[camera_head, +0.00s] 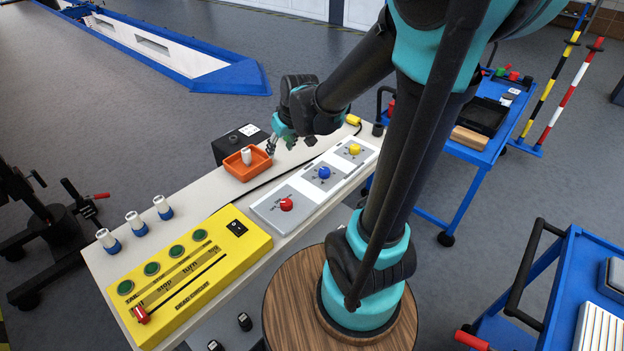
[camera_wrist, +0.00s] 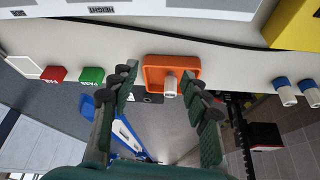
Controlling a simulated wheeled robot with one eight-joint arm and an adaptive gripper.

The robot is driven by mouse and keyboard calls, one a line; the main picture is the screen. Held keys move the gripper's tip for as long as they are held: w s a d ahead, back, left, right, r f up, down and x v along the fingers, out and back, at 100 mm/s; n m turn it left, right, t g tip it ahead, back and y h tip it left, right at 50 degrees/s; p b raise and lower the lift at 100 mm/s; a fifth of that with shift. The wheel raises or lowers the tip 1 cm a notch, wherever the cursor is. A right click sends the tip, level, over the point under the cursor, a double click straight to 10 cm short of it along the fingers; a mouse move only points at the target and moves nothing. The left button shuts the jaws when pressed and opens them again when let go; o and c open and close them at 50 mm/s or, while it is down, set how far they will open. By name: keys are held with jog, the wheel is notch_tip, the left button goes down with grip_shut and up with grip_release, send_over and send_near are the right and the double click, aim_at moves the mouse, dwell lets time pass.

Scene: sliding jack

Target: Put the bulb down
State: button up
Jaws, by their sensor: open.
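A small white bulb (camera_head: 246,156) stands in the orange tray (camera_head: 236,169) on the bench. In the wrist view, the bulb (camera_wrist: 170,86) shows between my spread fingers, with the orange tray (camera_wrist: 152,70) around it. My gripper (camera_head: 272,144) is open and empty, just right of the tray in the head view. Its fingertips also show in the wrist view (camera_wrist: 165,90), one on each side of the bulb in the picture, with clear gaps. I cannot tell exactly how far the fingers are from the bulb.
Three white-and-blue bulbs (camera_head: 136,223) stand at the bench's left edge. A yellow panel (camera_head: 190,275) with green buttons and a grey-white panel (camera_head: 315,187) with red, blue and yellow knobs lie on the bench. A black box (camera_head: 232,143) sits behind the tray.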

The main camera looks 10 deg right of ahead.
jog(key=s+d+f+m+h, duration=0.1)
jog(key=s+d+f+m, duration=0.1)
jog(key=s, duration=0.6)
jog(key=s+d+f+m+h, duration=0.1)
jog(key=s+d+f+m, duration=0.1)
jog(key=s+d+f, duration=0.2)
jog(key=s+d, duration=0.3)
jog(key=shift+s+d+g, duration=0.15)
jog(key=shift+s+g, duration=0.15)
jog(key=shift+s, duration=0.05)
jog(key=shift+c, duration=0.6)
